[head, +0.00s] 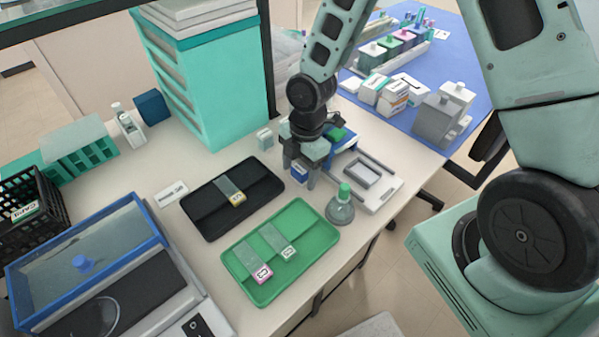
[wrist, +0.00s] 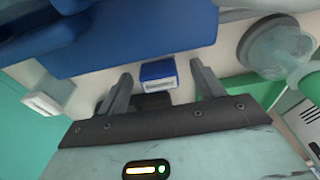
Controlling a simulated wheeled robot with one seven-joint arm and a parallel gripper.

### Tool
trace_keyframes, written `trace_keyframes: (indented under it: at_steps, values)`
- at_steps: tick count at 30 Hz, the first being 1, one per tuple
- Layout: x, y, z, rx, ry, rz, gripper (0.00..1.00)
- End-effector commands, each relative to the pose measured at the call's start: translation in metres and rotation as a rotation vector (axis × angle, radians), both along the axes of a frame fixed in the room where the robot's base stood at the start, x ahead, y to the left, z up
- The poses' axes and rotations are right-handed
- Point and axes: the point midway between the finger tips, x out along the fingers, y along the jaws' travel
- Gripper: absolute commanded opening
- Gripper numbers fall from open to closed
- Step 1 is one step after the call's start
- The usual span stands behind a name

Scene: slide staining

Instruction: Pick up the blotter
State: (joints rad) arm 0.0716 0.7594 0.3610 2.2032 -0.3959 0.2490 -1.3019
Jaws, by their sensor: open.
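A small blue block with a white label, which I take for the blotter (head: 299,174), stands on the bench below my gripper (head: 300,178). In the wrist view the blotter (wrist: 158,76) shows between the two fingertips, with a visible gap on either side. My gripper (wrist: 161,75) is open and points down over it. The fingers do not appear to touch it. In the head view the fingers and wrist hide part of the block.
A glass flask with a green cap (head: 341,208) stands close at the right. A blue holder (head: 345,143) is just behind the gripper. A green tray (head: 312,247) and a black tray (head: 205,221) with slides lie in front and left. A white frame (head: 385,195) lies right.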

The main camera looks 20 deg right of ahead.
Motion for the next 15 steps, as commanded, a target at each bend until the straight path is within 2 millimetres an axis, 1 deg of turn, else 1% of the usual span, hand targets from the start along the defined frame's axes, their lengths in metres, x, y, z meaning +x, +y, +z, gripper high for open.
trace_keyframes:
  at_steps: [6,7,8,9,11,12,15]
  values:
    - [0.0002,-0.0001,-0.0010,0.000,-0.001,-0.001,0.67]
    - [0.0002,-0.0001,-0.0010,0.000,-0.001,-0.001,0.62]
    - [0.0002,-0.0001,-0.0010,0.000,-0.001,0.000,0.53]
    - [0.0002,-0.0001,-0.0010,0.000,-0.001,0.000,0.42]
    - [0.0001,-0.0001,-0.0009,0.000,-0.001,0.000,0.26]
    - [0.0001,0.0000,-0.0009,0.000,-0.001,0.000,0.19]
    - [0.0001,0.0000,-0.0008,0.000,-0.001,0.000,0.19]
